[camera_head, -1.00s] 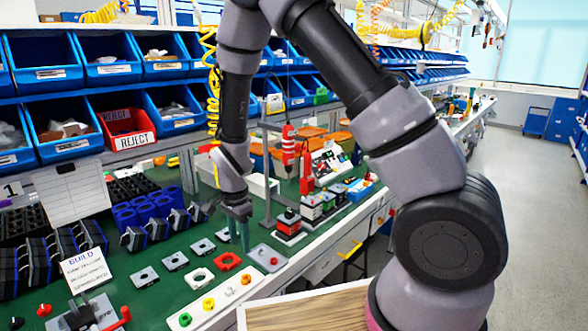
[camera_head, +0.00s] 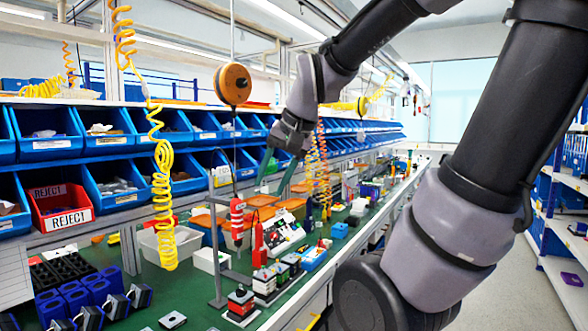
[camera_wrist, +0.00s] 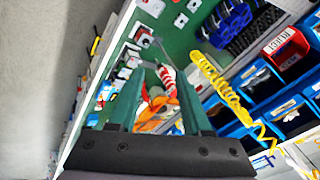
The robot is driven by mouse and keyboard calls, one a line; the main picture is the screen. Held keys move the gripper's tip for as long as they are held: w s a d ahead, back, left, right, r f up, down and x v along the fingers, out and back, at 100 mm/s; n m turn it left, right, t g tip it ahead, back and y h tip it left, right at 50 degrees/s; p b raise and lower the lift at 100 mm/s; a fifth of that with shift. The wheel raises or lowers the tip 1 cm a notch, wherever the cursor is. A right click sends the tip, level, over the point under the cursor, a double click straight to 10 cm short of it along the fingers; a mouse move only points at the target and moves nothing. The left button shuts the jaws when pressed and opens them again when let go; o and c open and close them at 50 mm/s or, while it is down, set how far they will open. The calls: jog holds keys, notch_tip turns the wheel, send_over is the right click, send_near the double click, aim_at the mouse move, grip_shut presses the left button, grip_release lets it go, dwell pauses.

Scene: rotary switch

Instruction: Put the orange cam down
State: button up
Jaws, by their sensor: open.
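I cannot pick out the orange cam in either view. My gripper (camera_head: 271,188) is raised above the far part of the green bench (camera_head: 190,285), with its two green fingers apart. In the wrist view my gripper (camera_wrist: 160,72) also shows spread fingers with no part clasped between them. Beyond them are a red and white hanging tool (camera_wrist: 168,78) and blurred orange shapes.
Red hanging tools (camera_head: 237,218), a yellow coiled hose (camera_head: 162,190) and a grey post (camera_head: 213,255) stand near the arm. Blue bins and a red reject bin (camera_head: 62,207) line the left.

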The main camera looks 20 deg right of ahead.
jog(key=s+d+r+n+t, duration=0.1)
jog(key=s+d+r, duration=0.1)
jog(key=s, duration=0.3)
jog(key=shift+d+r+t+h, duration=0.3)
jog(key=shift+d+r, duration=0.1)
